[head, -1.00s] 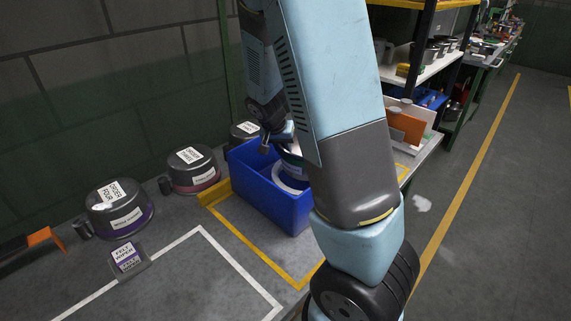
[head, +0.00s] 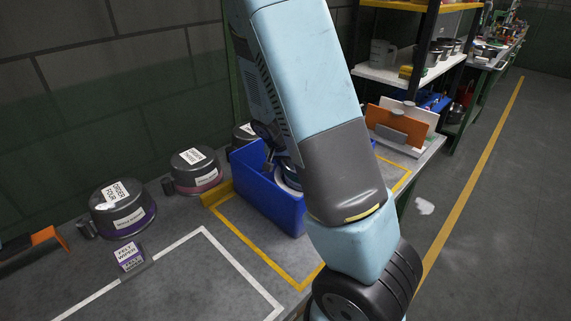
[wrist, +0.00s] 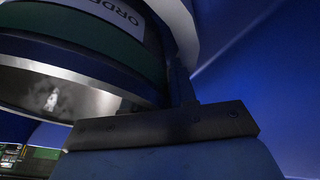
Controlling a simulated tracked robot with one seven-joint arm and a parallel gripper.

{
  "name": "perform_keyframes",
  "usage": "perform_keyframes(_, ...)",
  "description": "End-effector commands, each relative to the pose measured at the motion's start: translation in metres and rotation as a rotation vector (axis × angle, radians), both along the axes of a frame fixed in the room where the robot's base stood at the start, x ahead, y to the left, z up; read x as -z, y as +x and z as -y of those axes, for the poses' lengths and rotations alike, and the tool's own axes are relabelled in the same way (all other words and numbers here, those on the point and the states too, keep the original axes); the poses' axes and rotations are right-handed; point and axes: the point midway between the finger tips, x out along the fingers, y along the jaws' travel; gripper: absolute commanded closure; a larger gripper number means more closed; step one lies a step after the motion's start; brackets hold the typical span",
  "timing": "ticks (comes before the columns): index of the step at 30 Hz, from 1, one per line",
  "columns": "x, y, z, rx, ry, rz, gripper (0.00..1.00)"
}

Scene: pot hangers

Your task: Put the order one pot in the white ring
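In the wrist view a pot (wrist: 70,45) fills the upper left. It has a green band, a shiny metal edge and a white label partly reading "ORDE"; its number is out of view. The white ring (wrist: 182,30) curves close around the pot's right side. In the head view both are mostly hidden inside the blue crate (head: 268,205). My gripper (head: 268,162) reaches into the crate. In the wrist view its dark finger part (wrist: 165,127) is right beside the pot; its grip is hidden.
Lidded pots marked order four (head: 122,208) and order three (head: 195,170) stand left of the crate, with a third pot (head: 243,133) behind it. A small labelled block (head: 130,257) lies in front. Boards in a rack (head: 400,125) stand at right. The crate walls are close around my gripper.

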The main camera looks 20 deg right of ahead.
Motion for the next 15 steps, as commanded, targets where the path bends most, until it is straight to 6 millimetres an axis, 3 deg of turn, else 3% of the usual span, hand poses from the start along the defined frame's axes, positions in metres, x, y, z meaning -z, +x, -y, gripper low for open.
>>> perform_keyframes(5,-0.0001,0.0001,-0.0003,0.0,0.0,0.0,0.56)
perform_keyframes(15,-0.0031,-0.0002,-0.0021,-0.001,0.0,0.001,0.56)
